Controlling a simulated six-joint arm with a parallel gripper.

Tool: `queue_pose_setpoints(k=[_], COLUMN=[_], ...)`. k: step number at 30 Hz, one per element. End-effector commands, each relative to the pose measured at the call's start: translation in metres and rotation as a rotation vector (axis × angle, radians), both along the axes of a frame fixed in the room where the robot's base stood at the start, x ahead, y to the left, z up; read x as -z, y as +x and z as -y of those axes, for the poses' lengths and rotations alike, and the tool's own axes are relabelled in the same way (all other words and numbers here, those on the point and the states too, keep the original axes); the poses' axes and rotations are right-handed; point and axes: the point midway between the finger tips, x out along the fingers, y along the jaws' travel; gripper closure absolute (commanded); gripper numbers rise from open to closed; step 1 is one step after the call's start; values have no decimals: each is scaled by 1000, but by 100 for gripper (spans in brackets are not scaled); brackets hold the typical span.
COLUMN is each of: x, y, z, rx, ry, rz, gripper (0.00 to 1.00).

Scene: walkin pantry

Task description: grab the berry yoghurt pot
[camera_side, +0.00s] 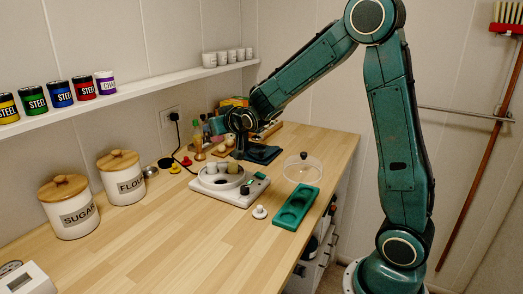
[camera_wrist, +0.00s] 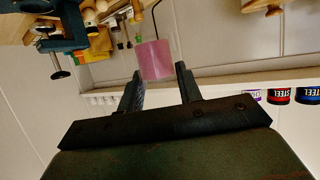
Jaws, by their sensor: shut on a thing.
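The berry yoghurt pot (camera_wrist: 154,58) is a plain pink cylinder between and just beyond my fingertips in the wrist view. My gripper (camera_wrist: 159,74) is shut on it, with one finger on each side. In the side view my gripper (camera_side: 236,124) is at the far end of the counter, above the back items near the wall. There the pot is hard to make out against the dark gripper and the clutter.
A white scale-like base with a bowl (camera_side: 219,180), a green two-hollow tray (camera_side: 296,206) and a clear dome (camera_side: 303,167) stand nearby. Bottles (camera_side: 197,135) crowd the back. Sugar (camera_side: 72,212) and flour (camera_side: 123,182) canisters stand left. A wall shelf (camera_side: 150,86) runs above.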

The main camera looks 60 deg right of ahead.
Motion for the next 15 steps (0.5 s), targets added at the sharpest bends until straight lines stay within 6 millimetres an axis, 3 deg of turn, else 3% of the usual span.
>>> queue_pose_setpoints(k=[1, 6, 15], x=[-12, -35, -50], y=[1, 0, 0], z=[0, 1, 0], rx=[1, 1, 1], ry=[-1, -1, 0], rz=[7, 4, 1], gripper=[89, 89, 89])
